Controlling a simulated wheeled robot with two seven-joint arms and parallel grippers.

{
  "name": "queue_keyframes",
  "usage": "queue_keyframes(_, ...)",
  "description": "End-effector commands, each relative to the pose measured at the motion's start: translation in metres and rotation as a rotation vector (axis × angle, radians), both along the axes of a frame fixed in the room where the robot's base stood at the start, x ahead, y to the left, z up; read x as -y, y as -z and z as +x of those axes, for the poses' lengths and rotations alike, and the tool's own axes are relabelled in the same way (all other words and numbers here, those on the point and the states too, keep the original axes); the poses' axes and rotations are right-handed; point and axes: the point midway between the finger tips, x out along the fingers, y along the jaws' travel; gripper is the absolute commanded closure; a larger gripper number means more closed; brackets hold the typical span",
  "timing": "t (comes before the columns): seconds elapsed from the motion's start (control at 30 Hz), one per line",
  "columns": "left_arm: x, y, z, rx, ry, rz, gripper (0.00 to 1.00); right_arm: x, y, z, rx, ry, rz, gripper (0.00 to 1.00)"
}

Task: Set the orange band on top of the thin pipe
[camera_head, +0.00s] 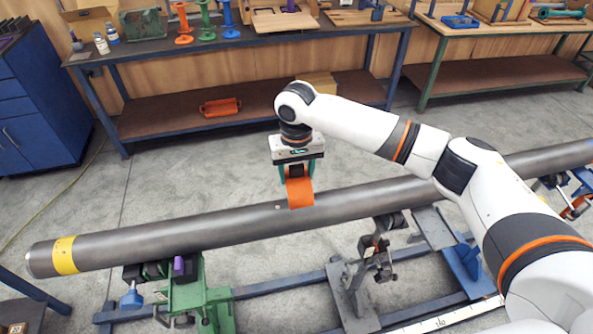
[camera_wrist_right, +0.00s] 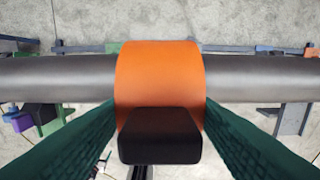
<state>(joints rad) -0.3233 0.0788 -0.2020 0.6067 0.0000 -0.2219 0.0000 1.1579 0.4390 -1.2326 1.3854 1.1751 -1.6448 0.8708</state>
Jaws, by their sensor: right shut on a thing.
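The thin pipe (camera_head: 375,195) is a long dark grey tube running from lower left to upper right, with a yellow ring (camera_head: 65,256) near its left end. My right gripper (camera_head: 297,176) is above the pipe's middle, pointing down, shut on the orange band (camera_head: 300,194). In the right wrist view the curved band (camera_wrist_right: 160,72) crosses the pipe (camera_wrist_right: 60,78), with a black block (camera_wrist_right: 160,136) at its near edge between the green fingers. The band overlaps the pipe's upper side; I cannot tell whether they touch. My left gripper is not in view.
A green stand (camera_head: 200,300) with clamps is under the pipe's left part, and a grey stand (camera_head: 352,295) is under its middle. Floor between bench and pipe is clear.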

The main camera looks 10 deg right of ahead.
Motion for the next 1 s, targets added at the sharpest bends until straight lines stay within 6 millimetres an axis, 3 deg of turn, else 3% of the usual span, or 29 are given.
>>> queue_keyframes(0.27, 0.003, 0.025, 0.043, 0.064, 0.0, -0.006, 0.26, 0.0, 0.021, 0.0, 0.002, 0.0, -0.001, 0.7)
queue_keyframes(0.67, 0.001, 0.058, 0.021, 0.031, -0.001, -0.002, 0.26, 0.0, 0.044, 0.0, 0.002, -0.001, -0.001, 0.7)
queue_keyframes(1.0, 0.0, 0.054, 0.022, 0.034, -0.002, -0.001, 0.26, 0.0, 0.069, -0.001, -0.001, 0.0, 0.0, 0.7)
